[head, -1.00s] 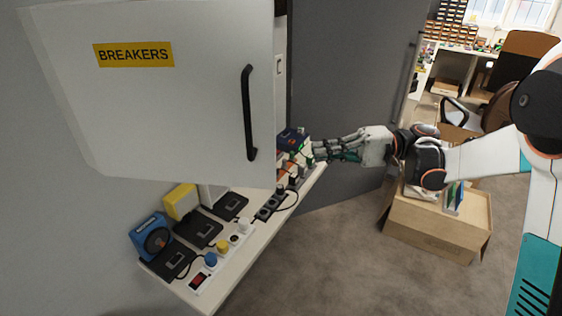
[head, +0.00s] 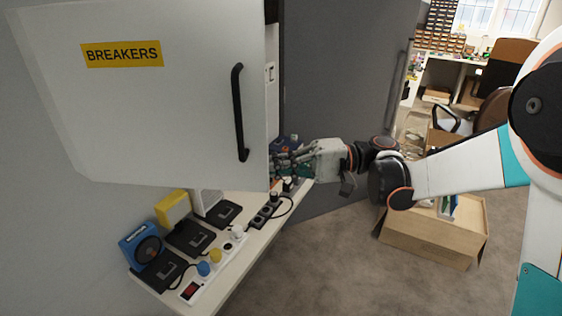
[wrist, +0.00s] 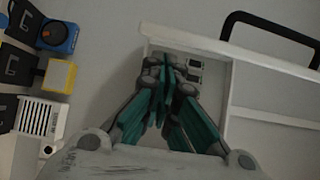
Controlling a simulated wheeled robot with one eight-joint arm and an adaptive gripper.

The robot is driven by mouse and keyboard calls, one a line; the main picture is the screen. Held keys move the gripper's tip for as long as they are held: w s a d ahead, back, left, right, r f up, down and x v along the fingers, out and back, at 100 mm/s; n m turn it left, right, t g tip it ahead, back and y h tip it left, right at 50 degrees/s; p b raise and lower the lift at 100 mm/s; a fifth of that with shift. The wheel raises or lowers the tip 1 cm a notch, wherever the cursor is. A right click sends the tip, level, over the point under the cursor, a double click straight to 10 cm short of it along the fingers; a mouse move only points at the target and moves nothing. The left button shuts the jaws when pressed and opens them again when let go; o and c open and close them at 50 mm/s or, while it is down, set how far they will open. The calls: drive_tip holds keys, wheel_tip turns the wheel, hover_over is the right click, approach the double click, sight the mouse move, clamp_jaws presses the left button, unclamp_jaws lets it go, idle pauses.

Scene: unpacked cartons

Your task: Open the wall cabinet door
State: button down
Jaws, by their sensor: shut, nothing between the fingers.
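The white wall cabinet door (head: 150,110) carries a yellow BREAKERS label (head: 122,54) and a black vertical bar handle (head: 239,112) near its right edge. It stands ajar; a strip of the cabinet with small fittings (head: 270,73) shows beyond that edge. The handle also shows at the top right of the wrist view (wrist: 268,24). My gripper (head: 276,162) is shut and empty, at the door's lower right edge, below and right of the handle. In the wrist view its fingers (wrist: 165,70) overlap the cabinet opening. Whether they touch the door I cannot tell.
A narrow bench (head: 240,255) below the door holds black boxes, a blue device (head: 141,246), a yellow box (head: 172,208) and power strips. A dark grey panel (head: 340,100) stands behind my gripper. A carton (head: 430,238) sits on the floor at right. Carpet in front is clear.

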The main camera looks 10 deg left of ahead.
drive_tip(key=shift+s, duration=0.4)
